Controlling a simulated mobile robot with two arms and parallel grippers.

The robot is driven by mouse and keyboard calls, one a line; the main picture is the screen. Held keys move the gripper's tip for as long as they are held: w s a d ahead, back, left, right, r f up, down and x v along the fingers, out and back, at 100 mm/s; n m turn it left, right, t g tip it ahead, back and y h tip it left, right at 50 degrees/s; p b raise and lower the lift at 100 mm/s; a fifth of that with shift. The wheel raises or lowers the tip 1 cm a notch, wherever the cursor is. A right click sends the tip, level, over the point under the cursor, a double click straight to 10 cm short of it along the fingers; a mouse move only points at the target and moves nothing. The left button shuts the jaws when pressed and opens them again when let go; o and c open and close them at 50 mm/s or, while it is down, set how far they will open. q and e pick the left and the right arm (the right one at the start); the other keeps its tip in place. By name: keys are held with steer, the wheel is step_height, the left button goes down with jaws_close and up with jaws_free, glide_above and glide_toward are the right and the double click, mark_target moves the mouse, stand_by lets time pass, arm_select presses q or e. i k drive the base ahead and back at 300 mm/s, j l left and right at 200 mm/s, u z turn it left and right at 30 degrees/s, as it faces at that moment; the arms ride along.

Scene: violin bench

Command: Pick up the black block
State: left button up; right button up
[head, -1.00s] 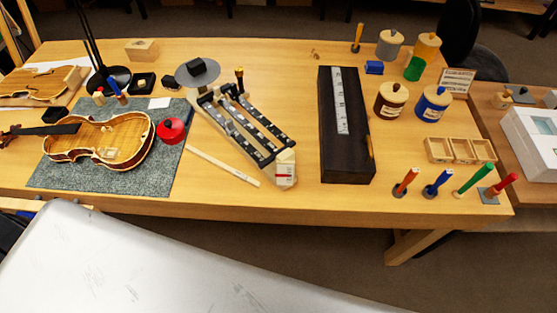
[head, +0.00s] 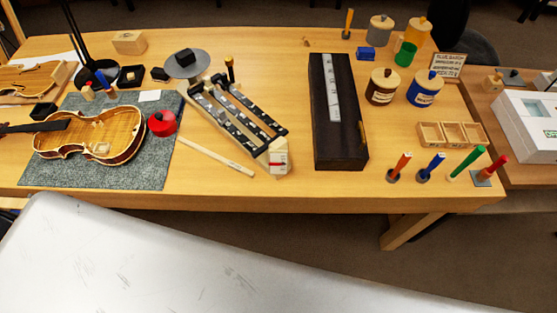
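A small black block (head: 186,57) sits on a round grey disc (head: 201,66) at the back of the workbench, left of centre. Another small black block-like piece (head: 43,110) lies near the violin's neck at the left. A large, long dark block (head: 340,145) with a pale ruler-like strip on top stands right of centre. I cannot tell from the picture alone which one the task means. Neither of my grippers is in view.
A violin (head: 90,137) lies on a grey mat (head: 95,178). A red round container (head: 161,123) and a slatted rack (head: 238,115) stand near the disc. Jars, coloured handles and a wooden tray (head: 450,135) fill the right. The front centre-right strip is clear.

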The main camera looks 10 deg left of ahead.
mark_target(186, 57)
steer(key=l+z, duration=0.25)
steer(key=l, duration=0.4)
steer(key=l+z, duration=0.3)
steer(key=l, duration=0.3)
steer(key=k+l+u, duration=0.1)
steer(key=l+u, duration=0.4)
steer(key=l, duration=0.2)
steer(key=i, duration=0.55)
